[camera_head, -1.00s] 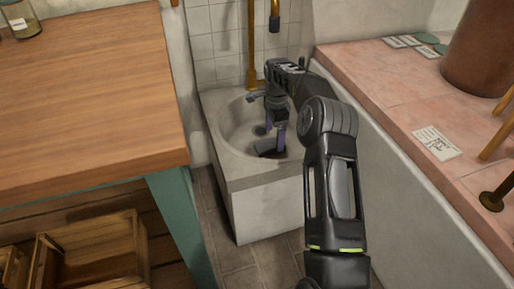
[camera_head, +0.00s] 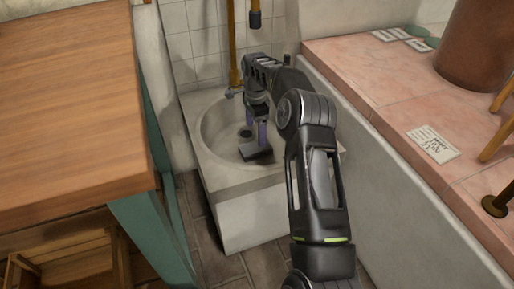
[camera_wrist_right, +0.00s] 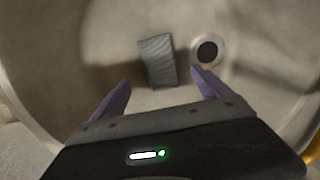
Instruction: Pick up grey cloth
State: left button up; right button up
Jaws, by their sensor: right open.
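The grey cloth (camera_wrist_right: 158,61) is a small, dark grey, ribbed rectangle lying in the stone basin (camera_wrist_right: 255,25), beside the round drain (camera_wrist_right: 206,52). In the head view the cloth (camera_head: 256,153) shows at the fingertips of my right gripper (camera_head: 254,140), partly behind them. In the wrist view my right gripper (camera_wrist_right: 162,90) is open, with its two purple fingers apart and the cloth beyond the gap between their tips. I cannot tell if the fingers touch the cloth. My left gripper is in neither view.
A wooden table (camera_head: 65,110) with teal legs stands left of the basin, with a wooden crate (camera_head: 75,262) under it. A pink tiled counter (camera_head: 390,110) on the right holds a label card (camera_head: 432,145). A brass pipe (camera_head: 233,50) rises behind the basin.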

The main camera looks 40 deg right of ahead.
aim_at(256, 147)
jog(key=shift+f+b, duration=0.55)
jog(key=shift+f, duration=0.8)
notch_tip(256, 147, down, 5)
jog(key=shift+f+b, duration=0.15)
jog(key=shift+b, duration=1.05)
jog(key=c, duration=1.6)
jog(key=shift+r+p, duration=0.4)
